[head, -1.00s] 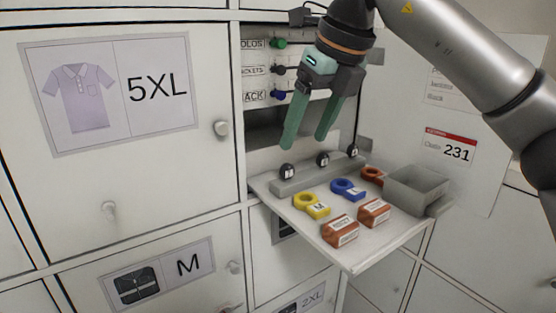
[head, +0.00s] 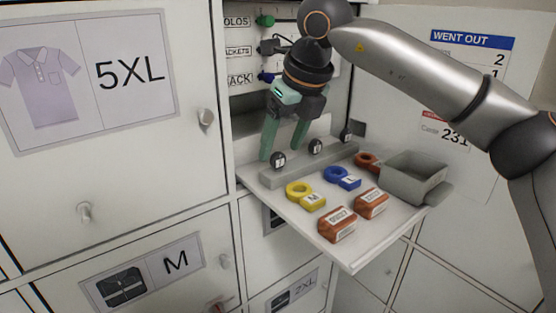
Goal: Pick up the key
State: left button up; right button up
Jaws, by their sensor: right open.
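No piece is plainly marked as the key. Three black round-headed pieces with small white labels stand upright in a grey rail on the shelf: left (head: 278,160), middle (head: 315,147) and right (head: 345,135). They may be keys, but I cannot tell for sure. My right gripper (head: 281,152) is open and empty, pointing down. Its green fingertips are at the left black piece, one on each side of it in the picture; I cannot tell whether they touch it. My left gripper is out of view.
Coloured knobs (head: 265,21) line the compartment behind. Locker doors flank the shelf.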

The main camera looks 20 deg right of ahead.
aim_at(278, 153)
jog(key=x, duration=0.3)
jog(key=shift+w, duration=0.2)
jog(key=shift+c, duration=0.2)
grip_shut()
